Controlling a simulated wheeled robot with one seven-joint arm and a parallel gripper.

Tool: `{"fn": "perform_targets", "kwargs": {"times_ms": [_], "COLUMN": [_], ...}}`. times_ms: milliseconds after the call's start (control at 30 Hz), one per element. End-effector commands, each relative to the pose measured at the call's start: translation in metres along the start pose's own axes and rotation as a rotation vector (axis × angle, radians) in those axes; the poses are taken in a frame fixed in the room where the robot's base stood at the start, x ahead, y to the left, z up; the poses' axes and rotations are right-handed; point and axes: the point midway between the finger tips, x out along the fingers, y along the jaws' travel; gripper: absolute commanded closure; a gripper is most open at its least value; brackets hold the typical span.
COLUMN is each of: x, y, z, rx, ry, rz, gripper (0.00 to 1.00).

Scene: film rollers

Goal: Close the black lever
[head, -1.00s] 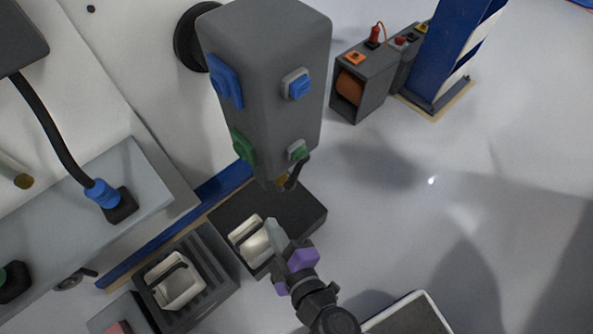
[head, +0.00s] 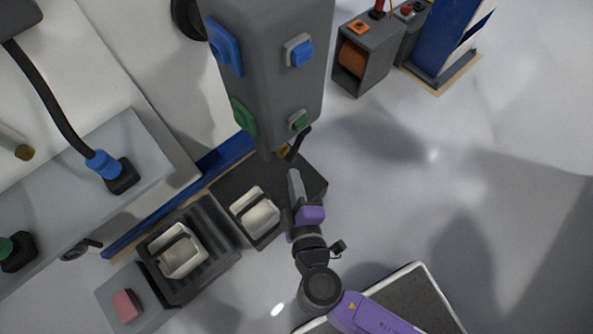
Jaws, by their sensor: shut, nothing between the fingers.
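The black lever (head: 298,144) sits low on the front of the tall grey machine (head: 265,75), at its right corner, beside a small brass-coloured part (head: 283,152). It slants down and to the left. My gripper (head: 294,174) is shut and empty, with grey fingers pointing up toward the lever. A small gap shows in the picture between the fingertips and the lever. I cannot tell the depth between them.
Below the machine is a black base (head: 314,186) with a white container (head: 254,215). A dark rack (head: 213,268) holds another white container (head: 180,250). Blue buttons (head: 299,51) and green buttons (head: 299,121) are on the machine.

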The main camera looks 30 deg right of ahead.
Motion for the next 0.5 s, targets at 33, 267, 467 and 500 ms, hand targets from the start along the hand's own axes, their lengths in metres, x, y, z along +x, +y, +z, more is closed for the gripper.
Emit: {"fn": "perform_targets", "kwargs": {"times_ms": [33, 267, 467, 500], "x": [0.01, 0.056, 0.089, 0.093], "y": [0.0, 0.0, -0.002, -0.002], "z": [0.001, 0.0, 0.009, 0.013], "rx": [0.002, 0.001, 0.0, 0.0], "ry": [-0.002, -0.002, -0.004, -0.003], "rz": [0.003, 0.003, 0.0, -0.001], "gripper": [1.0, 1.0, 1.0, 1.0]}}
